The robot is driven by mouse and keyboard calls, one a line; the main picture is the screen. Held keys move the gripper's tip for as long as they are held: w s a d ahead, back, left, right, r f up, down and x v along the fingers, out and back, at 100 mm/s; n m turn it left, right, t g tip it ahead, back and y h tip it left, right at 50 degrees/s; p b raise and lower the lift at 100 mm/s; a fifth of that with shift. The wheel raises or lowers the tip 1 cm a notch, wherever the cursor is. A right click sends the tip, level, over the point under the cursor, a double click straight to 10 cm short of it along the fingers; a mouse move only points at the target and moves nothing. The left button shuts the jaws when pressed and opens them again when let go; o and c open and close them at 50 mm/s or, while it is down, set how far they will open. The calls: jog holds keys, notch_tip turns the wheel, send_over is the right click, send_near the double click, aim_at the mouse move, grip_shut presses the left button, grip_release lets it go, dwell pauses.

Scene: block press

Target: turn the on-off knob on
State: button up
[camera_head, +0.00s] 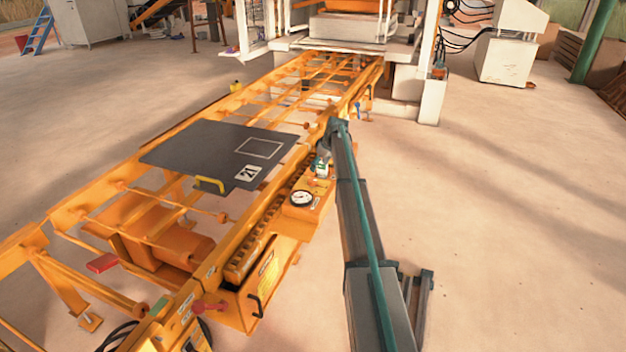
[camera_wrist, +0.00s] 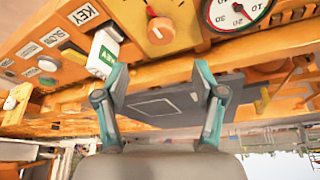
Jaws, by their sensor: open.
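Nothing touches the knob that I can see. In the head view the arm reaches to the panel's far end, where my gripper (camera_head: 323,163) is small and hard to make out. The knob cannot be picked out there.
Close to the knob are a round gauge (camera_wrist: 236,10), a white box with a green label (camera_wrist: 104,50), and buttons beside a KEY label (camera_wrist: 83,14). A dark plate (camera_head: 215,150) lies on the orange roller frame (camera_head: 95,198). Open floor (camera_head: 500,210) lies right of my arm.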

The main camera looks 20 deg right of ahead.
aim_at(312, 180)
jog(key=p+x, duration=0.1)
jog(key=x, duration=0.8)
jog(key=shift+w+a+f, duration=0.1)
jog(key=shift+f, duration=0.3)
jog(key=c, duration=1.1)
